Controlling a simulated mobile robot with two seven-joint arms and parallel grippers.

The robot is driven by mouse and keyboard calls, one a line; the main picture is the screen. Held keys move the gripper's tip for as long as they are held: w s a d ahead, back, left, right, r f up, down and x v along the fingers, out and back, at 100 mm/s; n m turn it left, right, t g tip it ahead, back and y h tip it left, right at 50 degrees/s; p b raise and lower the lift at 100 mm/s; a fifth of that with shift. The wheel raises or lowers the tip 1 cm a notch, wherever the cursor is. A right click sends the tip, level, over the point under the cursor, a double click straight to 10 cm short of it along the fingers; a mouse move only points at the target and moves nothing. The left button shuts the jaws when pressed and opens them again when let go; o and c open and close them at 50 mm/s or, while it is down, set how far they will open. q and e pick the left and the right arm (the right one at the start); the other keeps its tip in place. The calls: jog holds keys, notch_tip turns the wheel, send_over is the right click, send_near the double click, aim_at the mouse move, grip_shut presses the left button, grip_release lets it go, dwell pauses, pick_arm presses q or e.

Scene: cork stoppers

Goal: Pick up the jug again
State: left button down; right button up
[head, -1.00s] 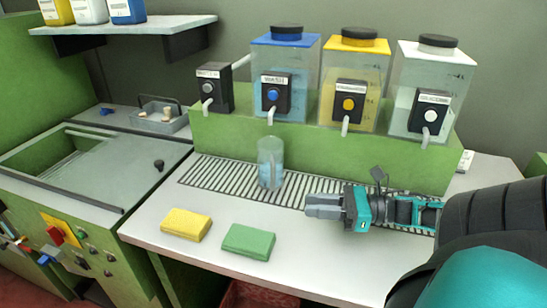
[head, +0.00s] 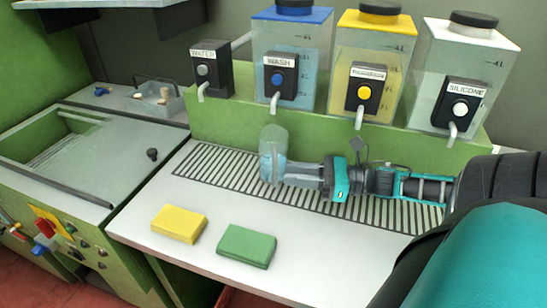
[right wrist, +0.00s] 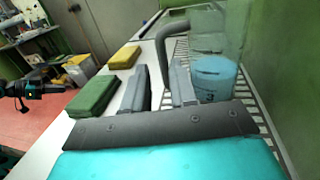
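The clear jug (head: 272,140) with blue liquid stands upright on the slatted drain grate, below the WASH spout. In the right wrist view the jug (right wrist: 216,78) is just beyond my right fingers, toward the right. Its grey handle (right wrist: 162,52) comes down between the two fingers, with a gap seen between them. My right gripper (head: 299,174) reaches in from the right, level with the jug's lower part; in the head view its fingertips overlap the jug's edge. It is open. A small dark and teal part at the left of the right wrist view looks like my left arm; its fingers are unclear.
A yellow sponge (head: 179,223) and a green sponge (head: 246,245) lie on the white counter in front of the grate. Blue, yellow and clear tanks (head: 468,75) stand on the green ledge behind, with spouts overhanging. A sink (head: 90,155) is at left.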

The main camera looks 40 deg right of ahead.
aim_at(274, 161)
jog(key=shift+b+x, duration=0.4)
jog(key=shift+x, duration=3.05)
jog(key=shift+d+r, duration=0.1)
jog(key=shift+d, duration=0.1)
jog(key=shift+c, duration=0.2)
grip_shut()
jog(key=shift+w, duration=0.1)
